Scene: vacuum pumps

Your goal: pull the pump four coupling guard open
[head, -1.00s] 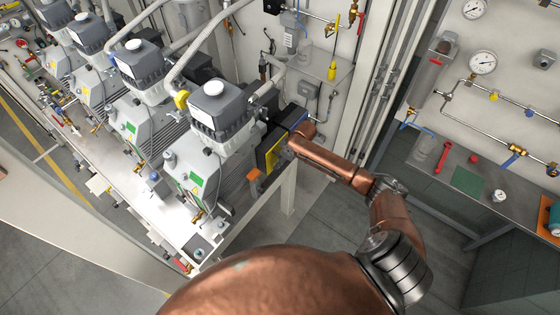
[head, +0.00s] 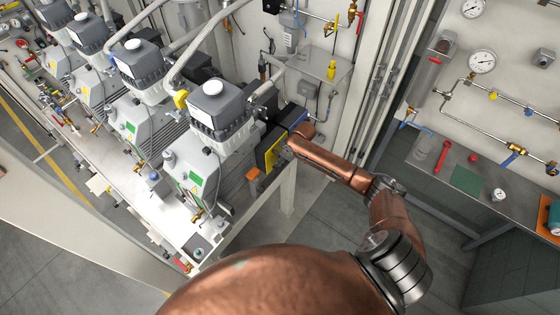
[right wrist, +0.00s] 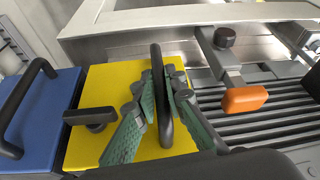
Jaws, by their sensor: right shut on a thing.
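The yellow coupling guard (head: 272,157) is at the right side of the nearest grey pump (head: 220,112). In the right wrist view it is a flat yellow panel (right wrist: 98,88) with a black bar handle (right wrist: 158,60) and a small black latch-like piece (right wrist: 90,117) at its left. My right gripper (right wrist: 163,88) is shut on the black handle, with green-padded fingers on both sides of it. In the head view my right gripper (head: 290,141) is at the guard, and its fingers are mostly hidden. My left gripper is not in view.
A blue panel (right wrist: 45,112) with its own black handle stands beside the yellow guard. An orange-tipped lever (right wrist: 245,99) lies to its right over a ribbed grey surface. Several similar pumps stand in a row to the left. Grey floor (head: 318,215) is open below my right arm.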

